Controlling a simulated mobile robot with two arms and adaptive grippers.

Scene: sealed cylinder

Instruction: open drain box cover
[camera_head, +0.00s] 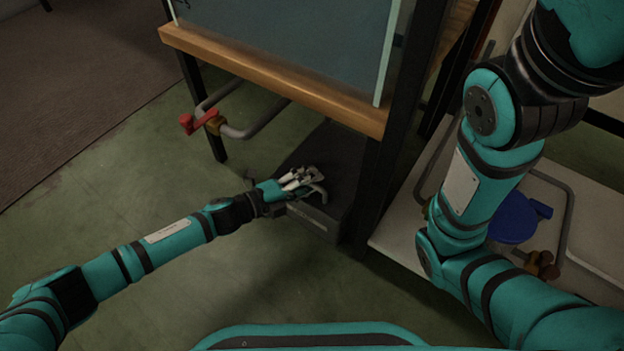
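The drain box is the dark, low box (335,158) on the floor under the tank stand. Its top looks flat and in place, but I cannot make out a separate cover edge. My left gripper (312,186) reaches in from the left and lies over the near left end of the box top. Its pale fingers are at or just above the surface. It is too small and dark to tell whether they are closed on a handle or edge. My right arm fills the right side, but its gripper is out of view.
A glass tank (290,35) rests on a wooden-edged stand (270,78) with dark legs beside the box. A grey pipe with a red valve handle (187,124) sticks out at left. A blue round object (512,218) sits on a pale platform (400,232) at right. The green floor is clear at left.

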